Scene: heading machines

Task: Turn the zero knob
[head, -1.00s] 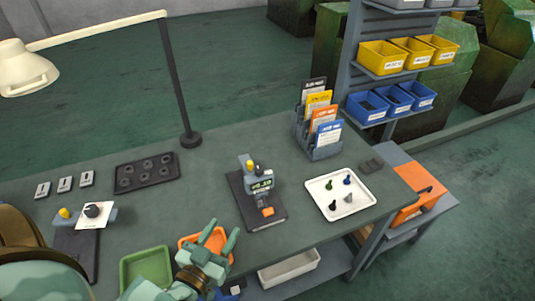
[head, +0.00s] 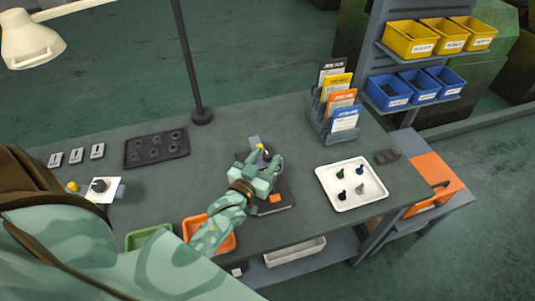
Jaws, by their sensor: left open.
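A small gauge instrument stands on the workbench in the middle of the head view, on a dark base plate (head: 285,189) with an orange block (head: 275,198) at its front. My left gripper (head: 263,160) is open over this instrument, its fingers reaching up around its upper part. The hand hides most of the instrument, including its display; a bit of yellow (head: 259,147) shows beyond the fingers. I cannot tell whether the fingers touch a knob. A second device at the left has a black knob (head: 99,185) on a white dial plate. My right gripper is not in view.
A white tray (head: 324,180) with several small coloured pieces lies right of the instrument. A card rack (head: 322,127) stands behind it. Green (head: 135,241) and orange (head: 227,245) bins sit at the front edge. A lamp post (head: 190,70) rises behind.

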